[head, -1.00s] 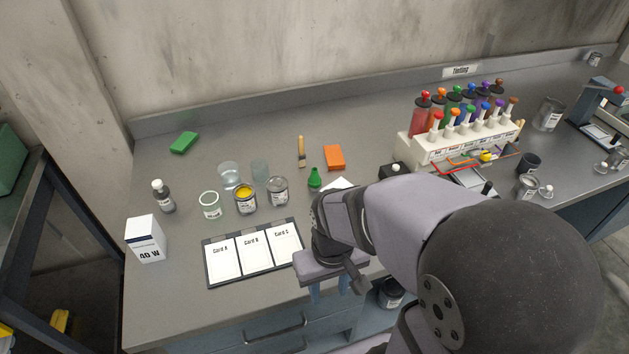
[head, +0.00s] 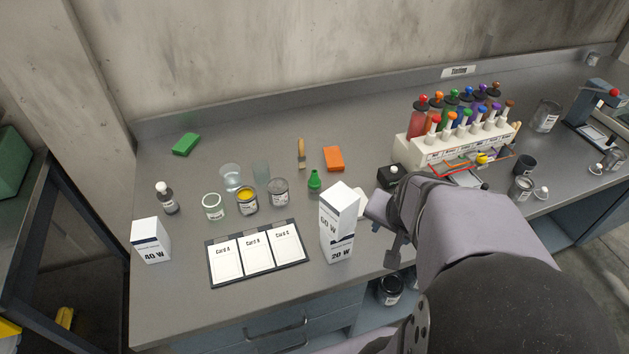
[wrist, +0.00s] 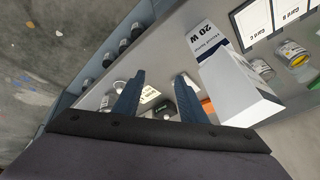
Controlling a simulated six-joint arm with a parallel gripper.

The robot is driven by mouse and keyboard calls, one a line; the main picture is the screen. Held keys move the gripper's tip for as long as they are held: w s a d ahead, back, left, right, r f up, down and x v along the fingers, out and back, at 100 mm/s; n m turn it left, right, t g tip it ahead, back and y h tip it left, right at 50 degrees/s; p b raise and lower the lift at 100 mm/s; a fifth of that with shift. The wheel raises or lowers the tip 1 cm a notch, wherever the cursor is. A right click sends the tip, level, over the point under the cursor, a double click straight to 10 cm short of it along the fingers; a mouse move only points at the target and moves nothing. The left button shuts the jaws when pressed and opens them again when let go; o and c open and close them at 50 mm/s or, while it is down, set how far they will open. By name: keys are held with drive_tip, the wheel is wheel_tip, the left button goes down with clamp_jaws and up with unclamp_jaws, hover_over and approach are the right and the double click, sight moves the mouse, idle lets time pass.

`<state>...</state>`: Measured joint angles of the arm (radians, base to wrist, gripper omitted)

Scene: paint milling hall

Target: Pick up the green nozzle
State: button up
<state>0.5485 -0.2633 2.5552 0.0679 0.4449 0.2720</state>
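The green nozzle (head: 314,181) stands upright on the grey bench in the head view, right of the grey can and just behind the white boxes. I cannot make it out in the wrist view. My gripper (wrist: 157,88) has its two blue fingers apart with nothing held between them.
A 60 W box (head: 340,207) stands on a 20 W box (head: 337,248), close in front of the nozzle. An orange block (head: 333,158) and brush (head: 301,154) lie behind it. Cans and glasses stand left, a small black box (head: 390,175) right.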

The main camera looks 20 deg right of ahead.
drive_tip(key=w+d+r+t, duration=0.1)
drive_tip(key=w+d+r, duration=0.1)
wheel_tip(320, 180, up, 9)
drive_tip(key=n+t+h, duration=0.3)
drive_tip(key=n+t, duration=0.5)
drive_tip(key=t, duration=0.2)
hover_over(316, 176)
drive_tip(key=a, duration=0.5)
drive_tip(key=d+f+m+g+h+b, duration=0.1)
drive_tip(key=f, duration=0.5)
drive_tip(key=s+d+f+m+g+h+b, duration=0.1)
drive_tip(key=f+m+b, duration=0.1)
drive_tip(key=f, duration=0.4)
drive_tip(key=d+f+m+g+h+b, duration=0.1)
drive_tip(key=f+m+g, duration=0.1)
drive_tip(key=f, duration=0.4)
drive_tip(key=shift+s+f+b, duration=0.3)
drive_tip(key=shift+s+f, duration=0.05)
drive_tip(key=shift+s+d+f+m, duration=0.2)
drive_tip(key=shift+f+m, duration=0.1)
drive_tip(key=shift+f, duration=0.2)
drive_tip(key=shift+x, duration=0.95)
drive_tip(key=shift+p+x, duration=1.2)
drive_tip(key=shift+x, duration=1.6)
drive_tip(key=shift+w+a+r, duration=0.1)
drive_tip(key=shift+w+a, duration=0.05)
drive_tip(key=shift+a, duration=0.1)
clamp_jaws()
